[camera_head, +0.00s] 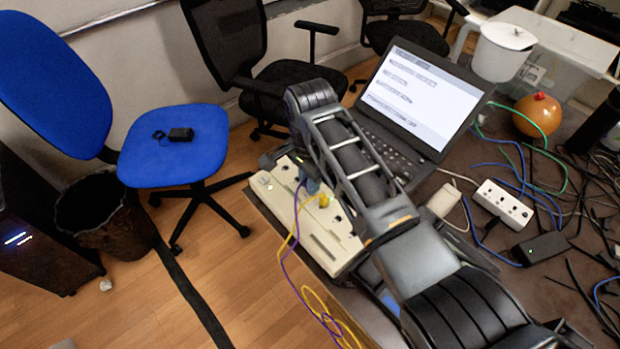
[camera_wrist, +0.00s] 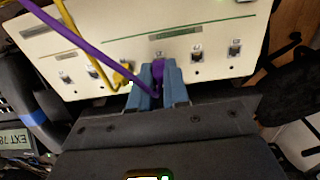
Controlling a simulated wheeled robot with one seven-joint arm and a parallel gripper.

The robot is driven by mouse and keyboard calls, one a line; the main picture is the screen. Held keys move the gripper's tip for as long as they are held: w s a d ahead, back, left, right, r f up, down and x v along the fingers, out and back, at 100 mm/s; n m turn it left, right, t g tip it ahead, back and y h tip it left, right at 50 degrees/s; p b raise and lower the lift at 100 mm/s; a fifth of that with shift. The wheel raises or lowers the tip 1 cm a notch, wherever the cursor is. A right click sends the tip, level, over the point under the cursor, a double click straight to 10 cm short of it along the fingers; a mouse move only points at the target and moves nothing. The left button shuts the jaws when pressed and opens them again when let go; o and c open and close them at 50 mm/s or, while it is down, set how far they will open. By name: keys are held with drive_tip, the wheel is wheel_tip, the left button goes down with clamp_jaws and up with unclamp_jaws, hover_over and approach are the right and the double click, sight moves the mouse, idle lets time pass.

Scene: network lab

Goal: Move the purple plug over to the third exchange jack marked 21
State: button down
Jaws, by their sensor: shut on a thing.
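The purple plug (camera_wrist: 157,67) is between the blue fingers of my gripper (camera_wrist: 158,84), which are shut on it, close to the face of the cream exchange panel (camera_wrist: 120,20). I cannot tell whether the plug sits in a jack. Its purple cable (camera_wrist: 82,45) runs to the upper left. Two empty jacks (camera_wrist: 196,54) (camera_wrist: 235,49) show to the right of the plug; their markings are too small to read. In the head view my arm covers part of the panel (camera_head: 325,250), and my gripper (camera_head: 312,186) is partly hidden above it.
A yellow plug (camera_wrist: 122,75) with a yellow cable is in the panel just left of my fingers. A laptop (camera_head: 420,95), a white power strip (camera_head: 503,205) and tangled cables lie on the table. Purple and yellow cables hang over the table's front edge.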

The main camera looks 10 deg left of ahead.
drive_tip(key=shift+f, duration=0.35)
drive_tip(key=c, duration=1)
unclamp_jaws()
drive_tip(key=shift+c, duration=0.2)
drive_tip(key=shift+r, duration=0.1)
wheel_tip(320, 180, up, 8)
drive_tip(key=shift+f+b, duration=0.2)
drive_tip(key=shift+b, duration=0.15)
